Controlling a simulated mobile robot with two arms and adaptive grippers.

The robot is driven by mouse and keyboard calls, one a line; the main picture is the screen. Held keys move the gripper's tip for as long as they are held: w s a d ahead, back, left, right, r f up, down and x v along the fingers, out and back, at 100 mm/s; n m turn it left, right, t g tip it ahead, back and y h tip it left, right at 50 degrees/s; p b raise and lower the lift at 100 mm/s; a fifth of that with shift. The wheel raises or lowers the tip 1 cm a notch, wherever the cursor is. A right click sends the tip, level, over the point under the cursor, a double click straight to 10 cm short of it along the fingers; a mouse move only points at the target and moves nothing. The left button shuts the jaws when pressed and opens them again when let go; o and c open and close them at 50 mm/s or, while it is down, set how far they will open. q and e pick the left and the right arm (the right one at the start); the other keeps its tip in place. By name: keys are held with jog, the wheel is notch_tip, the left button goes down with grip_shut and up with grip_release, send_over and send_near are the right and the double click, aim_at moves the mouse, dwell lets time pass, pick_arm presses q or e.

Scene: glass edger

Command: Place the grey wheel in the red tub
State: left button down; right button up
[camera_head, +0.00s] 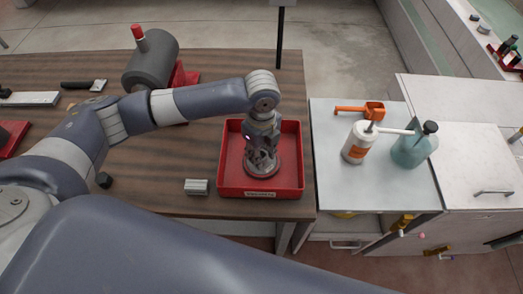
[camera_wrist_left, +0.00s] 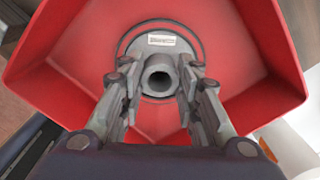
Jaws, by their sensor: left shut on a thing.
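The red tub (camera_head: 290,184) stands on the right end of the wooden bench, and its walls fill much of the left wrist view (camera_wrist_left: 245,45). The grey wheel (camera_head: 262,168) is a round disc with a raised hub, inside the outline of the tub. In the left wrist view the wheel (camera_wrist_left: 160,43) shows its hub between my fingers. My left gripper (camera_head: 262,150) points down into the tub and is shut on the wheel's hub. I cannot tell whether the wheel touches the tub floor. My right gripper is not in view.
A small grey block (camera_head: 196,187) lies left of the tub on the bench (camera_head: 150,200). A dark motor-like cylinder (camera_head: 152,62) stands behind. A white bottle (camera_head: 357,142), a teal bottle (camera_head: 411,148) and an orange tool (camera_head: 362,110) occupy the cabinet at right.

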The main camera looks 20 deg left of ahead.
pick_arm(q)
jog(key=c, duration=1.5)
grip_release()
jog(key=o, duration=0.3)
notch_tip(320, 180, up, 12)
jog(key=b, duration=0.2)
jog(key=shift+b, duration=0.35)
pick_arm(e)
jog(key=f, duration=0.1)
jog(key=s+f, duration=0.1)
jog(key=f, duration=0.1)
